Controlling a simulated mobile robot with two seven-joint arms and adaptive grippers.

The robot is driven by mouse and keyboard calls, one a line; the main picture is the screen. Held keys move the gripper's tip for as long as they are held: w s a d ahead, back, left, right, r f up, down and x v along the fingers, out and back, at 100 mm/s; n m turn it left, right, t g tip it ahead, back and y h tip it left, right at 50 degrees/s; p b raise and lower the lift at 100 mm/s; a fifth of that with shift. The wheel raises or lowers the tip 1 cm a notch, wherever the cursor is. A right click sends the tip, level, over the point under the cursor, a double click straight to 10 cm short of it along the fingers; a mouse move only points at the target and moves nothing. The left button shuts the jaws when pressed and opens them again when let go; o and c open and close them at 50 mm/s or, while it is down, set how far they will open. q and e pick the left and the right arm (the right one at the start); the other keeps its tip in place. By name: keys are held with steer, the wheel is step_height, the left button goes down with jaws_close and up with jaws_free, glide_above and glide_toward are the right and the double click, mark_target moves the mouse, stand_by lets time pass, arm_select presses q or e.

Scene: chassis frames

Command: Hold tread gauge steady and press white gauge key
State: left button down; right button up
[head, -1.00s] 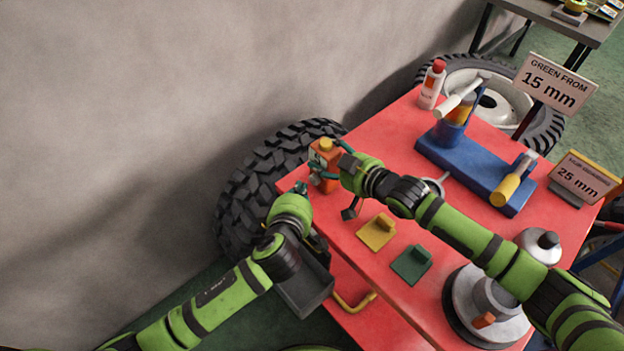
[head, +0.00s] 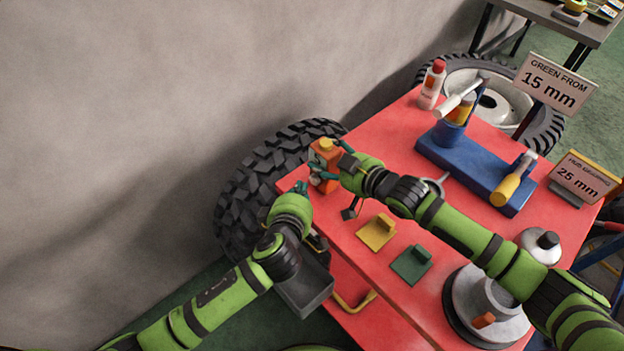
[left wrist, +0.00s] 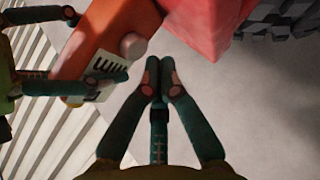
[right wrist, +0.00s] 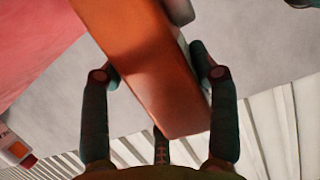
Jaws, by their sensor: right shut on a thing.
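The orange tread gauge (head: 322,157) is upright near the far left corner of the red tabletop. My right gripper (head: 332,171) is shut on its body; in the right wrist view the gauge's orange body (right wrist: 145,60) stands between the two fingers. In the left wrist view the gauge (left wrist: 115,25) shows a pale round key (left wrist: 133,46) and a white display with dark characters (left wrist: 102,70). My left gripper (head: 302,187) is just left of the gauge; in the left wrist view its fingertips (left wrist: 159,64) are together, empty, a little apart from the key.
The red table (head: 400,135) also holds a yellow block (head: 377,232), a green block (head: 411,265), a blue stand (head: 470,170), a bottle (head: 432,85) and a round grey metal part (head: 470,310). A large tyre (head: 245,190) stands between table and wall.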

arm_select(q)
steer(key=shift+w+d, duration=0.3)
arm_select(e)
steer(key=shift+f, duration=0.15)
arm_select(q)
steer(key=shift+w+d, duration=0.3)
steer(key=shift+w, duration=0.05)
stand_by(0.8)
steer(key=shift+s, duration=0.1)
steer(key=shift+s+a, duration=0.55)
steer(key=shift+a, duration=0.05)
steer(key=s+a, duration=0.3)
steer(key=shift+s+a, duration=0.25)
steer(key=shift+a, duration=0.05)
stand_by(0.8)
